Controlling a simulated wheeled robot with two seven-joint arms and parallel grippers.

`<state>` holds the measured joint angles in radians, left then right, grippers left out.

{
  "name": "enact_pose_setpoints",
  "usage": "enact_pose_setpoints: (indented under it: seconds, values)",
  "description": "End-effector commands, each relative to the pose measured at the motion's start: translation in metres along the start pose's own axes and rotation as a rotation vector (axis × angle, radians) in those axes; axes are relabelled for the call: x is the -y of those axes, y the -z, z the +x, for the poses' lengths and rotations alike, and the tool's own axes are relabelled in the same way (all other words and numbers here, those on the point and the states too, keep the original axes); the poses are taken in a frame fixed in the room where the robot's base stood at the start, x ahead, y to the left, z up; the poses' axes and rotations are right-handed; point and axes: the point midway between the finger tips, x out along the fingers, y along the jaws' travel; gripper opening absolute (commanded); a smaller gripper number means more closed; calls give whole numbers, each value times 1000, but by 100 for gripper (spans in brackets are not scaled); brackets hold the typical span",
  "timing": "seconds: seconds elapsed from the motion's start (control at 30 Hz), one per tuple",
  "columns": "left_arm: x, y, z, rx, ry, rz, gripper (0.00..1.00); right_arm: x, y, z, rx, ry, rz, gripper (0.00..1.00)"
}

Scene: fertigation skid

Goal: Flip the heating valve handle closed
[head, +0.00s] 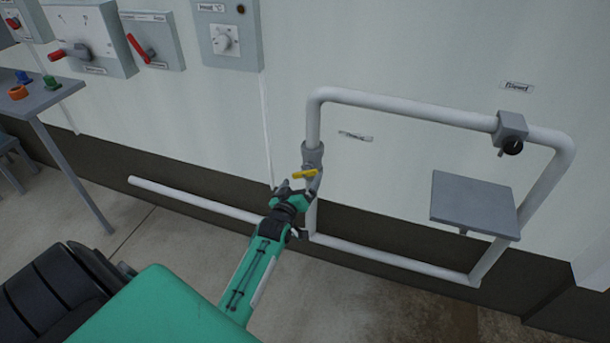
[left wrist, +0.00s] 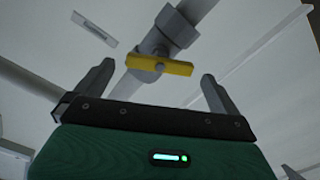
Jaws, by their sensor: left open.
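The heating valve has a yellow lever handle (head: 304,174) on a grey valve body (head: 312,153) in the white vertical pipe, in the head view. In the left wrist view the yellow handle (left wrist: 159,65) lies across the pipe, below the grey valve body (left wrist: 172,32). My left gripper (head: 296,190) is just below the handle in the head view. In the left wrist view its two fingers (left wrist: 157,85) are apart, with the handle beyond and between their tips. No contact shows. My right gripper is not in view.
The white pipe loop (head: 410,106) runs along the wall, with a black-knobbed grey fitting (head: 512,132) at right. A grey shelf plate (head: 474,204) juts out below it. Switch boxes (head: 229,38) hang at upper left, above a grey table (head: 35,98).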

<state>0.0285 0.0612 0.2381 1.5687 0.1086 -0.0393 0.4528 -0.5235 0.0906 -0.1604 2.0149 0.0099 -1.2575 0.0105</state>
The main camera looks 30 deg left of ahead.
Motion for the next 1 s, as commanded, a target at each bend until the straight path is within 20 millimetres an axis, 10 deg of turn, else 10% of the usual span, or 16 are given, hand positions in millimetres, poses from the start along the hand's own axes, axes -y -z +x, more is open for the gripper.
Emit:
enact_pose_setpoints:
  seconds: [0.3, 0.7, 1.0]
  values:
    - [0, 0, 40, 1, 0, 2, 100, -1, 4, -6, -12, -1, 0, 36]
    - [0, 0, 46, 1, 0, 1, 100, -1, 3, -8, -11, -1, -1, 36]
    - [0, 0, 46, 1, 1, 2, 59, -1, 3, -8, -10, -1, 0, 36]
